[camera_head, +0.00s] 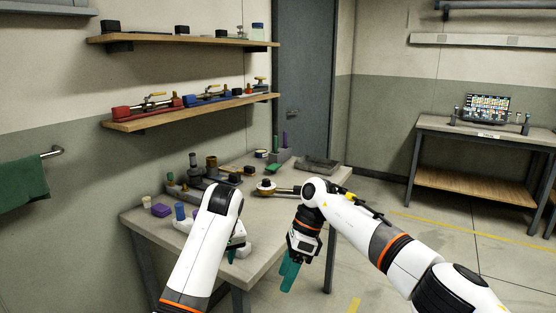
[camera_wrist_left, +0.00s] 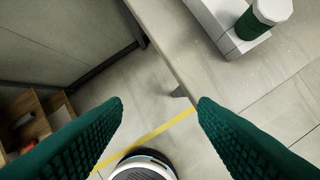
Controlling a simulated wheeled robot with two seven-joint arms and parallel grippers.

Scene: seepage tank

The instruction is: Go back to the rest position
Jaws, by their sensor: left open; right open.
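My right gripper (camera_head: 289,273) shows in the head view with green fingers hanging downward in front of the table's right front edge. It is open with nothing between its fingers. My left gripper (camera_head: 233,252) is mostly hidden behind my left forearm in the head view, with a bit of green near the table's front edge. The workbench (camera_head: 262,225) stands below and beyond both arms.
Wall shelves (camera_head: 190,112) hang above. Floor between is clear.

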